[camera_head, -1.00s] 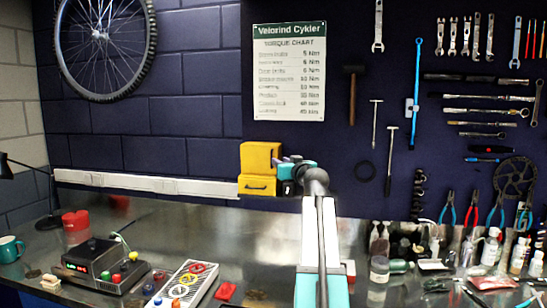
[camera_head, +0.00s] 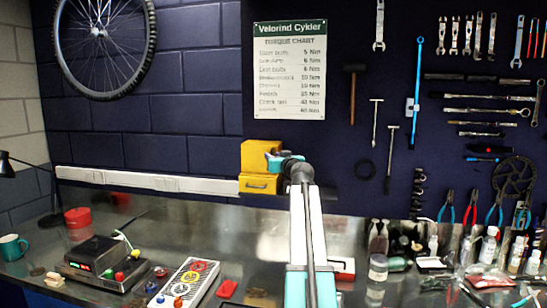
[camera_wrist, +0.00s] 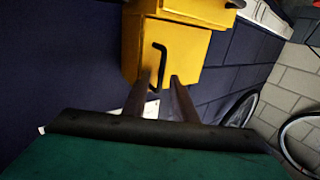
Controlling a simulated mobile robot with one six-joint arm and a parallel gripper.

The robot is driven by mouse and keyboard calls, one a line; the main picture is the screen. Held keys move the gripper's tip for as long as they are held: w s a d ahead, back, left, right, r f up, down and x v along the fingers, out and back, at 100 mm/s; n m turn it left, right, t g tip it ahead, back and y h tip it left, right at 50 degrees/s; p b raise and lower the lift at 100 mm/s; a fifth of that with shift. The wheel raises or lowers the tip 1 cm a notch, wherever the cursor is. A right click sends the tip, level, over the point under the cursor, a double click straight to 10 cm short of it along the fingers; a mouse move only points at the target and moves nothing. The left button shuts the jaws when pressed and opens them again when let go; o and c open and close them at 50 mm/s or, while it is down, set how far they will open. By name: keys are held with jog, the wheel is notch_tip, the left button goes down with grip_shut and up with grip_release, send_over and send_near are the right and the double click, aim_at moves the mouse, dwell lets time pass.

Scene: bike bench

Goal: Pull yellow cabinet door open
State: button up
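The yellow cabinet (camera_head: 255,152) is on the back wall above the bench, its upper door looking closed. In the wrist view the yellow door (camera_wrist: 188,50) fills the upper middle, with a black bent bar handle (camera_wrist: 162,62) on it. My gripper (camera_wrist: 160,80) is in front of the door, its two dark fingers apart on either side of the handle's end. I cannot tell whether they touch it. In the head view my gripper (camera_head: 272,160) is at the cabinet's right side and hides the door's handle.
A yellow drawer (camera_head: 258,185) with a dark handle sits below the door. A white rail (camera_head: 150,182) runs along the wall to its left. Bottles (camera_head: 378,266) and tools crowd the bench's right. A control box (camera_head: 105,262) and button panel (camera_head: 184,283) stand at left.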

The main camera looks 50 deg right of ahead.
grip_shut()
dwell(1.4)
